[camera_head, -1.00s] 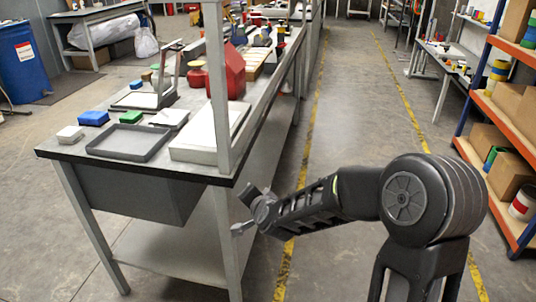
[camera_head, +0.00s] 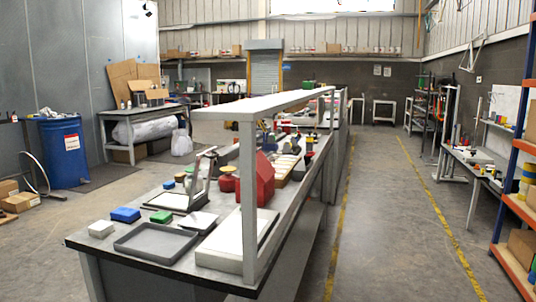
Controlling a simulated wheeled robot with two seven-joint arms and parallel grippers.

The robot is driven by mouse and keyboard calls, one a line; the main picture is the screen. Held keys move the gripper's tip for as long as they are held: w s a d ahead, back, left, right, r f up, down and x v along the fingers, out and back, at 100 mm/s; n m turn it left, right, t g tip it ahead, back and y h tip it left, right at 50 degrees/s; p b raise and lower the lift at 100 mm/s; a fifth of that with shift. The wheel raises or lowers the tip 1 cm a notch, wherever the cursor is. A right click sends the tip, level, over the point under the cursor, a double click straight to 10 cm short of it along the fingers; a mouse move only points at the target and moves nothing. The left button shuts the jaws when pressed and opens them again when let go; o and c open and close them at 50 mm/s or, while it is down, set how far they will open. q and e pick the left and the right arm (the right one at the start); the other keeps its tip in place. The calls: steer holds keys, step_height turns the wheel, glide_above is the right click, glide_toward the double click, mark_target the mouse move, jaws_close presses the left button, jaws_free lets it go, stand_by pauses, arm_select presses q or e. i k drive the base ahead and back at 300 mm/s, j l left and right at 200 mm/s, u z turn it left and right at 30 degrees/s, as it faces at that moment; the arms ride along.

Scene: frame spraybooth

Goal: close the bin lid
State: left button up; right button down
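A blue drum (camera_head: 60,160) with a white and red label stands on the floor at the far left, and it is the likeliest bin in view. Crumpled grey material (camera_head: 47,112) shows at its top. I cannot make out a lid clearly or tell how it sits. A thin curved pale strip (camera_head: 36,170) leans beside the drum's left side. Neither of my grippers is in view.
A long workbench (camera_head: 75,242) with an overhead shelf (camera_head: 270,105) fills the middle, holding a grey tray (camera_head: 156,243), a red container (camera_head: 265,180) and small blocks. Cardboard boxes (camera_head: 18,200) lie at left. The right aisle (camera_head: 390,220) is clear.

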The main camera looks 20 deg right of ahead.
mark_target(266, 170)
steer(key=i+l+u, duration=0.2)
steer(key=l, duration=0.25)
steer(key=i+l+u, duration=0.25)
steer(key=l, duration=0.2)
steer(key=l+u, duration=0.2)
steer(key=l, duration=0.3)
steer(key=i+l+u, duration=0.25)
steer(key=l, duration=0.3)
steer(key=l+u, duration=0.2)
steer(key=l, duration=0.3)
